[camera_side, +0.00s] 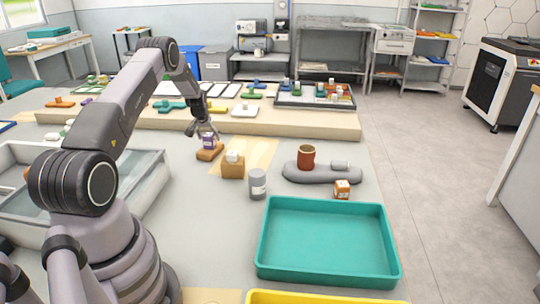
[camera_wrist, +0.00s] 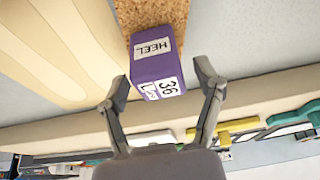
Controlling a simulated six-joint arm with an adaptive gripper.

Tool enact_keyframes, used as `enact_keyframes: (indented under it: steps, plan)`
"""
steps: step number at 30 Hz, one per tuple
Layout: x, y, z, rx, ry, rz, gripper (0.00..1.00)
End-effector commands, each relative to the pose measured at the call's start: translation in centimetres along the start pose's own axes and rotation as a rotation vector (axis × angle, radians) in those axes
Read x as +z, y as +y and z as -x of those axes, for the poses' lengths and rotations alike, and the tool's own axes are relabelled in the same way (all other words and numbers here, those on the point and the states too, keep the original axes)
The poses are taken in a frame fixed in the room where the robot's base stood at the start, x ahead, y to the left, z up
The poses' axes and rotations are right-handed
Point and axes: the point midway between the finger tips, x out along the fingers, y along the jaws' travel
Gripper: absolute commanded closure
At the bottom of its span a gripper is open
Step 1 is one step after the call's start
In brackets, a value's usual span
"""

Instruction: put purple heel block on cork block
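The purple heel block (camera_wrist: 157,62) carries white labels reading HEEL and 36 L. In the side view the purple heel block (camera_side: 209,142) rests on a brown cork block (camera_side: 209,155). The speckled cork (camera_wrist: 150,14) also shows past the far end of the purple block in the wrist view. My gripper (camera_side: 204,133) is just above the purple block. In the wrist view my gripper (camera_wrist: 162,82) is open, with a finger on either side of the block's near end and visible gaps to both.
Another brown block (camera_side: 233,169) with a white top stands just right. A grey cylinder (camera_side: 258,184), a grey sole-shaped piece (camera_side: 322,174) with a red-brown cup (camera_side: 306,157), and a teal tray (camera_side: 328,240) lie further right. A raised beige shelf (camera_side: 290,123) runs behind.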

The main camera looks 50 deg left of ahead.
Motion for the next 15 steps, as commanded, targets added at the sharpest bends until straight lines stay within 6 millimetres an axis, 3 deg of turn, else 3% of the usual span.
enact_keyframes:
  steps: [9,15]
  plan:
    - [-0.1,0.0,0.3,0.0,0.001,0.0,0.31]
    - [-0.3,0.0,3.2,0.0,0.003,0.0,0.31]
